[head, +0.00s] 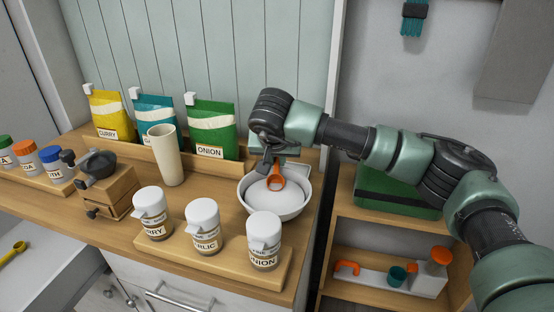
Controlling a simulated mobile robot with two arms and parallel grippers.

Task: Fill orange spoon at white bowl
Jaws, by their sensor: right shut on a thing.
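The white bowl (249,205) stands on the wooden counter right of centre and holds a pale, mounded white content (266,202). The orange spoon (277,177) is over the bowl, tilted, with its round end near the white content. I cannot tell whether it touches the content or holds any. My right gripper (268,160) is above the bowl's back side, shut on the orange spoon; its fingers hide most of the handle. My left gripper is not in view.
Three white-lidded jars (203,225) stand on a wooden strip in front of the bowl. A beige cylinder (166,158), a grinder (105,183) and seasoning bags (212,124) are to the left and behind. A lower shelf (335,219) stands at the right.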

